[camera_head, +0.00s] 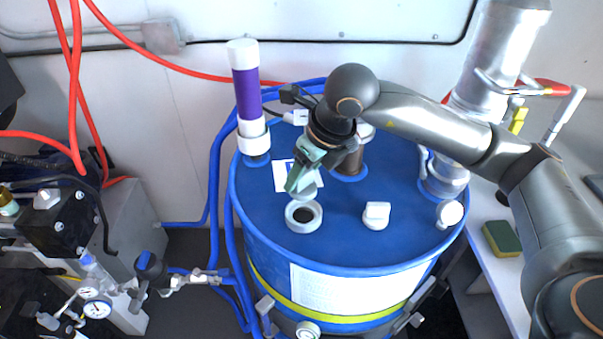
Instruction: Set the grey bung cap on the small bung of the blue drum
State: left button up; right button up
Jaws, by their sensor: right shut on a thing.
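The blue drum (345,252) stands upright in the middle, its top facing me. The small bung (291,222) is a pale raised ring with a dark open hole, near the front left of the drum top. My right gripper (304,184) reaches in from the right and points down just behind and above this bung. It is shut on the grey bung cap (309,192), which is partly hidden by the fingers. The cap appears apart from the ring, but the exact height gap is hard to tell. My left gripper is out of view.
A white and purple tube (246,90) rises at the drum's back left. A white square-topped fitting (376,215) and a white round knob (449,213) stand on the drum top. A silver pump (447,172) is at right. A yellow-green sponge (502,239) lies on the right-hand shelf.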

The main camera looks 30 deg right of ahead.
aim_at(308, 189)
jog(key=shift+d+f+b, duration=0.1)
jog(key=shift+f+b, duration=0.25)
jog(key=shift+f, duration=0.3)
jog(key=shift+f+b, duration=1.3)
jog(key=shift+f, duration=0.9)
jog(key=shift+b, duration=0.6)
jog(key=shift+f+b, duration=0.65)
jog(key=o, duration=1.1)
